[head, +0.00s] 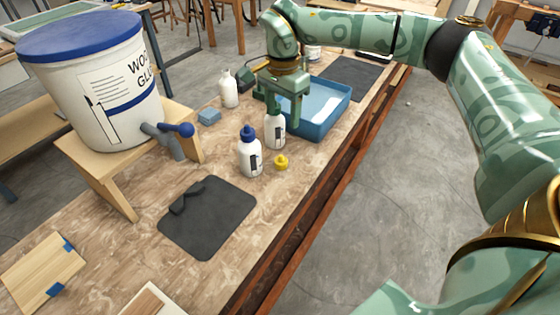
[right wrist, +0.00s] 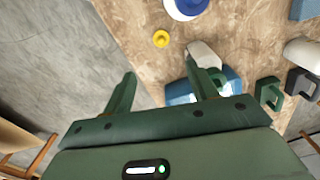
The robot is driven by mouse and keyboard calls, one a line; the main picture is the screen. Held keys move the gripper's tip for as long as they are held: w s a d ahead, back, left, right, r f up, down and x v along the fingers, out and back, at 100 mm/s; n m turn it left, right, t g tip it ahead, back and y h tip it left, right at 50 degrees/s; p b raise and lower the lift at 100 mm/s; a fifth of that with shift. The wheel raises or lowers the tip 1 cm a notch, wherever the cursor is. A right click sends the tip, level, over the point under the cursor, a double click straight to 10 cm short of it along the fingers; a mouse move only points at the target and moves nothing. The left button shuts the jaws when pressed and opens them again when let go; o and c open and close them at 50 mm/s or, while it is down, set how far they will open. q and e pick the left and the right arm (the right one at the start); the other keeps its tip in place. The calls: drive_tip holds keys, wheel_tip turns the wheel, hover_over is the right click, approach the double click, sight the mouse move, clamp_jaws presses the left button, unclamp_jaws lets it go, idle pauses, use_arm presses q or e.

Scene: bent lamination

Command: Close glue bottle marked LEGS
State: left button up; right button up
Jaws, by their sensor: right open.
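A white glue bottle (head: 275,132) stands upright on the bench with its top partly hidden by my right gripper (head: 284,108). Its label is too small to read. A yellow cap (head: 281,163) lies on the bench in front of it. A second white bottle with a blue cap (head: 249,152) stands to its left. In the right wrist view my right gripper (right wrist: 160,70) is open and empty. The white bottle (right wrist: 201,50) shows there behind the right-hand finger, and the yellow cap (right wrist: 161,39) lies beyond the fingertips. My left gripper is not in view.
A blue tray (head: 334,117) stands just right of the bottles. A large glue bucket (head: 95,95) stands on a wooden stand. A dark mat (head: 215,230) lies in front.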

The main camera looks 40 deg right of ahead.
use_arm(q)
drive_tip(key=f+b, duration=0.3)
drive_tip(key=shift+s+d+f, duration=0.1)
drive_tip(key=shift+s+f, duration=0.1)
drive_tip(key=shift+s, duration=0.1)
use_arm(e)
approach(281, 156)
wheel_tip(281, 156, down, 5)
drive_tip(key=shift+s+d+f, duration=0.1)
drive_tip(key=f+b, duration=0.3)
drive_tip(key=f, duration=0.2)
drive_tip(key=shift+w+f, duration=0.2)
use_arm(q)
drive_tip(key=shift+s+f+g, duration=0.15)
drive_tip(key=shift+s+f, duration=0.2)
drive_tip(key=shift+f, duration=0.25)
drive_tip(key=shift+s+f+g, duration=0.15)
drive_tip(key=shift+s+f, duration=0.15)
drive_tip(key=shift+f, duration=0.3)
use_arm(e)
drive_tip(key=shift+r, duration=0.15)
drive_tip(key=shift+s, duration=0.1)
drive_tip(key=c, duration=1)
